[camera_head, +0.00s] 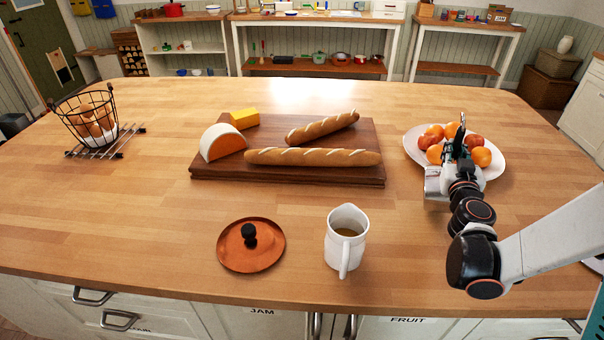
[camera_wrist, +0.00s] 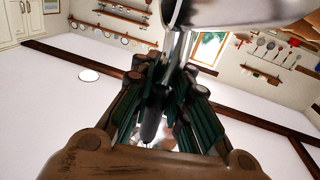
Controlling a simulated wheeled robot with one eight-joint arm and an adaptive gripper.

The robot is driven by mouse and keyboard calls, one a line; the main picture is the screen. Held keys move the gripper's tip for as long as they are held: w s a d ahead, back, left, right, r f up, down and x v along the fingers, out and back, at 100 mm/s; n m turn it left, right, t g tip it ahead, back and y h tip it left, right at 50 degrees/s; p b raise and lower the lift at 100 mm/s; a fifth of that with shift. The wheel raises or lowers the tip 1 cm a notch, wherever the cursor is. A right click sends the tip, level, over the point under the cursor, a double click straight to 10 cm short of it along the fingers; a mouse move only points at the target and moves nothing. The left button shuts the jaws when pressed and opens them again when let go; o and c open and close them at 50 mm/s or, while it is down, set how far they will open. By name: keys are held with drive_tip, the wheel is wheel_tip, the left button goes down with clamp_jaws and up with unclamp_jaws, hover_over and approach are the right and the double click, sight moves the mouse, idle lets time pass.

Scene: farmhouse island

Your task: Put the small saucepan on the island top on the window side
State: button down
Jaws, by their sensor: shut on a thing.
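My gripper (camera_head: 460,138) is at the right of the island top (camera_head: 330,205), in front of the white plate of fruit and overlapping it in the head view. In the wrist view, my gripper's green-and-brown fingers (camera_wrist: 158,95) close around a dark, narrow handle (camera_wrist: 153,120). A shiny metal body, which looks like the small saucepan (camera_wrist: 205,12), shows beyond the fingers at the top edge, mostly cut off.
The fruit plate (camera_head: 412,146) is beside my gripper. A white pitcher (camera_head: 340,255) and copper lid (camera_head: 235,258) stand near the front edge. A bread board (camera_head: 290,172) fills the middle; a wire egg basket (camera_head: 75,122) is left. The back strip and left front are clear.

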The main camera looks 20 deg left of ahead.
drive_tip(key=shift+d+r, duration=0.1)
drive_tip(key=shift+r, duration=0.05)
drive_tip(key=shift+s+d+r+n+y, duration=0.1)
drive_tip(key=shift+d+r+n+y, duration=0.1)
drive_tip(key=shift+n+y, duration=0.25)
drive_tip(key=shift+s+d+r+n+y, duration=0.15)
drive_tip(key=shift+n+y, duration=0.2)
drive_tip(key=shift+n, duration=0.2)
drive_tip(key=s+d+r+n+g+y+b, duration=0.1)
drive_tip(key=s+d+r+n+g+y, duration=0.2)
drive_tip(key=s+n, duration=0.5)
drive_tip(key=s+d+r+n+g+y, duration=0.1)
drive_tip(key=s+n+g+y, duration=0.2)
drive_tip(key=s+n+y, duration=0.4)
drive_tip(key=s+d+r+n+g+y+b, duration=0.1)
drive_tip(key=s+d+r+n+g+y, duration=0.15)
drive_tip(key=s+n, duration=0.7)
drive_tip(key=shift+g, duration=0.25)
drive_tip(key=f+b, duration=0.2)
drive_tip(key=f, duration=0.5)
drive_tip(key=f+b, duration=0.3)
drive_tip(key=f, duration=0.3)
drive_tip(key=f+b, duration=0.3)
drive_tip(key=f, duration=0.4)
drive_tip(key=shift+w+a+f, duration=0.3)
drive_tip(key=shift+w+a, duration=0.05)
drive_tip(key=shift+w, duration=0.05)
